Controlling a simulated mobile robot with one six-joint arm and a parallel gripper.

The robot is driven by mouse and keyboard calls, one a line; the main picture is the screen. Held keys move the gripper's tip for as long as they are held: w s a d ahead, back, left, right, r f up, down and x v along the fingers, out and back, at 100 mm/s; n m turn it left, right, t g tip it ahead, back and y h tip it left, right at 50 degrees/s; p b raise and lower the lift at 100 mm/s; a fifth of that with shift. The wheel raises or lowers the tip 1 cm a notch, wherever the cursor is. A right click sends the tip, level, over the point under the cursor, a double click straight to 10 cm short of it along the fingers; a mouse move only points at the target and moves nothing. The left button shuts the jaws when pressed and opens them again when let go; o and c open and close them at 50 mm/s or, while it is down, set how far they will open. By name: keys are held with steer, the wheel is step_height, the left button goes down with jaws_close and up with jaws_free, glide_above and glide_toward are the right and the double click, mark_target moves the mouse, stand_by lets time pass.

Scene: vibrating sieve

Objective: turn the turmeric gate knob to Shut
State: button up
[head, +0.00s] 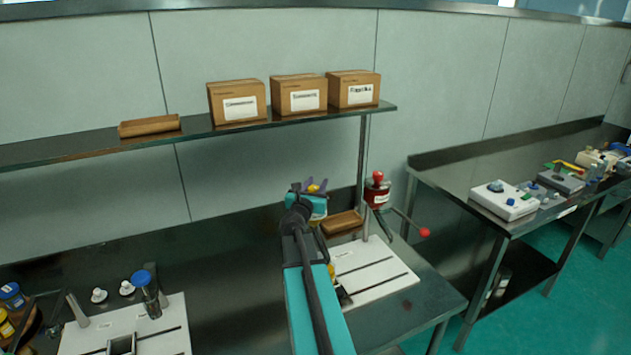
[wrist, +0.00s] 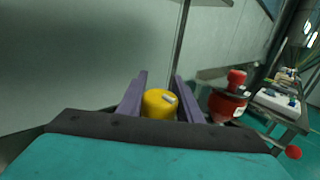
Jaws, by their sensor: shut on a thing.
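The yellow knob (wrist: 158,104), which I take to be the turmeric gate knob, sits between the two purple fingers of my gripper (wrist: 160,95) in the wrist view. The fingers are shut on its sides. A pale pointer mark shows on its upper right face. In the head view my gripper (head: 314,185) is above the right end of the bench, and a bit of the yellow knob (head: 313,188) shows between the fingers. The knob's base and any Shut marking are hidden by my gripper.
A red device (head: 377,192) with a red-ended lever (head: 424,232) stands close to the right of my gripper. A shelf (head: 300,119) with cardboard boxes (head: 299,95) runs above, and its post (head: 362,165) stands nearby. A white board (head: 375,278) lies below.

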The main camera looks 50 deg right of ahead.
steer(key=shift+s+d+r+m+g+h, duration=0.1)
steer(key=shift+s+d+m+g+h, duration=0.15)
steer(key=shift+m+g, duration=0.35)
steer(key=o, duration=1)
steer(key=shift+a, duration=0.1)
steer(key=shift+o, duration=0.2)
steer(key=shift+a, duration=0.15)
